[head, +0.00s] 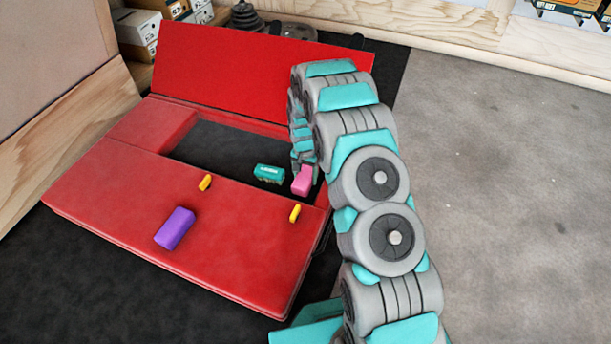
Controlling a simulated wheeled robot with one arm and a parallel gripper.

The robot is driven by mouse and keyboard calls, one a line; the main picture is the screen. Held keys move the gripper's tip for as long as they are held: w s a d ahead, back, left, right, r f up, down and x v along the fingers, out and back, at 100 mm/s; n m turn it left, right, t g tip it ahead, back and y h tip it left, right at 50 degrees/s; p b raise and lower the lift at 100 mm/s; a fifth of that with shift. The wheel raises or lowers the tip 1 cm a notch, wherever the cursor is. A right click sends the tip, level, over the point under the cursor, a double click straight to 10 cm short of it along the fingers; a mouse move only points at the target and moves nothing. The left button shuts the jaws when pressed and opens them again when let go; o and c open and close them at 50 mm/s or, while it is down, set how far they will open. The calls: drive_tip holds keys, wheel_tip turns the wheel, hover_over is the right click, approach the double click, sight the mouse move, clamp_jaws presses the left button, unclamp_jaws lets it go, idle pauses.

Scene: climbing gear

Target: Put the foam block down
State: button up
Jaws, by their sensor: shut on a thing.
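A pink foam block (302,182) shows at the lower end of my arm, in front of the right end of the dark opening in the red mat (120,195). My gripper (304,168) is shut on the pink block. Its fingers are mostly hidden by the arm and the block. I cannot tell whether the block's underside touches anything or how high it is held.
A teal block (268,174) is just left of the pink one. A purple block (175,229) and two small yellow pieces (205,182) (295,213) lie on the mat. A red panel (250,75) stands tilted behind. Boxes (137,27) stand back left. Grey floor (510,190) is clear right.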

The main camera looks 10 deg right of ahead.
sight(305, 174)
drive_tip(key=shift+f, duration=0.2)
drive_tip(key=o, duration=1.3)
drive_tip(key=shift+r, duration=0.15)
wheel_tip(305, 174, up, 12)
drive_tip(key=p, duration=0.2)
drive_tip(key=s+r+n, duration=0.2)
drive_tip(key=s+r, duration=0.6)
drive_tip(key=r, duration=0.3)
drive_tip(key=s+r+n, duration=0.1)
drive_tip(key=s+r, duration=0.3)
drive_tip(key=s, duration=0.8)
drive_tip(key=s+r+n+g, duration=0.1)
drive_tip(key=s+r, duration=0.4)
drive_tip(key=s, duration=0.8)
drive_tip(key=s+r+n, duration=0.2)
drive_tip(key=s+r, duration=0.2)
drive_tip(key=s, duration=0.8)
drive_tip(key=shift+s+r+n+g, duration=0.3)
drive_tip(key=shift+r+n+g, duration=0.1)
